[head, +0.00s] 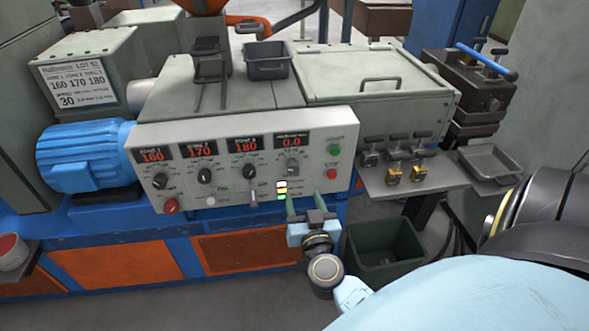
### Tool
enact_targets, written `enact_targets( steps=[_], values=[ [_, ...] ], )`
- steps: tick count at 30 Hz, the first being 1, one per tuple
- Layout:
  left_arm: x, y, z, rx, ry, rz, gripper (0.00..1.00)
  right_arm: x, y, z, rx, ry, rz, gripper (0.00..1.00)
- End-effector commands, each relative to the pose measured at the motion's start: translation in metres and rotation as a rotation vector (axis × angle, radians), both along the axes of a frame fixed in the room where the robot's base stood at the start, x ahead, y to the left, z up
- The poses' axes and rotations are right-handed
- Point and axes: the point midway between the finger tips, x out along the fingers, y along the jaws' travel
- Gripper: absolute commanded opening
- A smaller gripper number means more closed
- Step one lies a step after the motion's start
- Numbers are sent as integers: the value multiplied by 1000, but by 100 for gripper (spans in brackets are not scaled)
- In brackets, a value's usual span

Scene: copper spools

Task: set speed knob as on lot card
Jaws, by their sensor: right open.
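The lot card (72,84) is a white label on the grey housing at the left; it reads 160 170 180 and, lower, 30. The control panel (222,192) shows three red displays reading 160, 170 and 180. My left gripper is not in view.
A green button (335,150) and a red button (332,174) are right of the knob. A shelf (420,180) with small metal tools is at the right, above a dark green bin (383,250). A blue motor (82,158) is at the left.

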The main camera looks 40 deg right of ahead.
Motion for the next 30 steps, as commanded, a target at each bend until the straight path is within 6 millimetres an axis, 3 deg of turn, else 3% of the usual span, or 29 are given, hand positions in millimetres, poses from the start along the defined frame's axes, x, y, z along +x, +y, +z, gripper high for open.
enact_targets(
  steps=[6, 13, 19, 28, 30],
  values=[
    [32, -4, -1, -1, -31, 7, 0, 44, -24, 0, -2, -4, 2, 54],
    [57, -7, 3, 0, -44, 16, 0, 78, -44, -2, -2, 0, 2, 54],
    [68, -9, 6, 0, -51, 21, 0, 91, -51, -1, -2, 1, 3, 54],
    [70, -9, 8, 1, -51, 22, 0, 93, -52, 0, -1, 1, 3, 54],
    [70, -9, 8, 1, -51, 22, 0, 93, -52, 0, -1, 2, 3, 47]
  ],
)
